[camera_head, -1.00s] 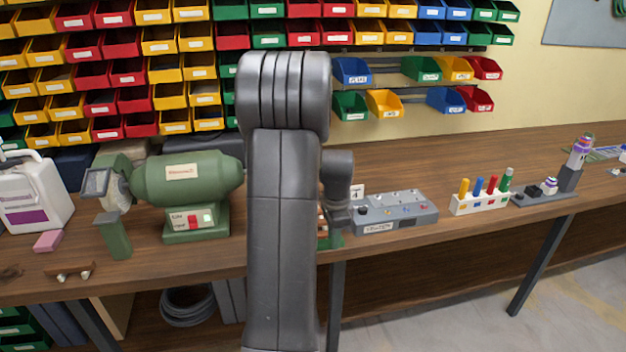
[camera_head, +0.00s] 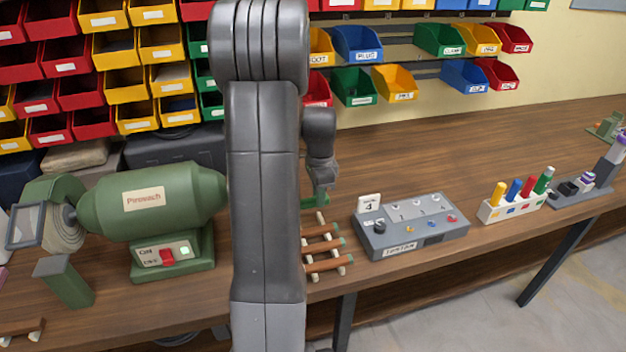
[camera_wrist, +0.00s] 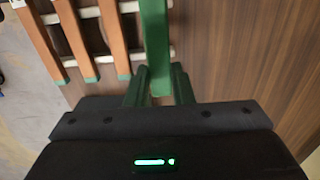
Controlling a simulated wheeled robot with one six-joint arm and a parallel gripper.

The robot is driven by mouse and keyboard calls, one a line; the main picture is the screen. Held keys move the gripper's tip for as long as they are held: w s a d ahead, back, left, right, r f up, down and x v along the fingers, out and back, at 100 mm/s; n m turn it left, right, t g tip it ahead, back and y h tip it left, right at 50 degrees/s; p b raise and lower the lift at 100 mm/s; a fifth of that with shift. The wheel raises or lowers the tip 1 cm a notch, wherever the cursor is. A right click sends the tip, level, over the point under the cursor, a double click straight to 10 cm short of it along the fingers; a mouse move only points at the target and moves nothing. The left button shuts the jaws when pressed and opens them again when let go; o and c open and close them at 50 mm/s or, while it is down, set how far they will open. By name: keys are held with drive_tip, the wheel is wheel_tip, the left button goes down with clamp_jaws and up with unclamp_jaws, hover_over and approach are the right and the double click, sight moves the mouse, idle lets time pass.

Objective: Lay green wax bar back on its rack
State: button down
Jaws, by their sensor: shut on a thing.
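The green wax bar (camera_wrist: 155,45) is long and straight in the wrist view, and its near end is between my gripper's fingers. My gripper (camera_wrist: 160,82) is shut on it. In the head view my gripper (camera_head: 319,192) hangs just behind the rack, with a bit of green at its tip. The rack (camera_head: 342,258) has pale rails and holds several brown bars with green ends; my arm hides its left part. In the wrist view the rack (camera_wrist: 130,7) lies left of the green bar, whose far end is cut off. I cannot tell whether the bar touches the rails.
A grey switch box (camera_head: 411,226) stands just right of the rack. A green bench grinder (camera_head: 165,200) is to the left. A white holder (camera_head: 515,208) with coloured pegs is farther right. The wooden bench (camera_head: 440,165) is clear behind the switch box.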

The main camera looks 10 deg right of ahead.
drive_tip(key=shift+w, duration=0.1)
drive_tip(key=shift+s+f+b, duration=0.2)
drive_tip(key=shift+f+b, duration=1.5)
drive_tip(key=shift+f, duration=0.65)
drive_tip(key=c, duration=1.2)
unclamp_jaws()
drive_tip(key=shift+o, duration=0.2)
drive_tip(key=shift+r, duration=0.1)
wheel_tip(320, 180, up, 14)
drive_tip(key=shift+f, duration=0.2)
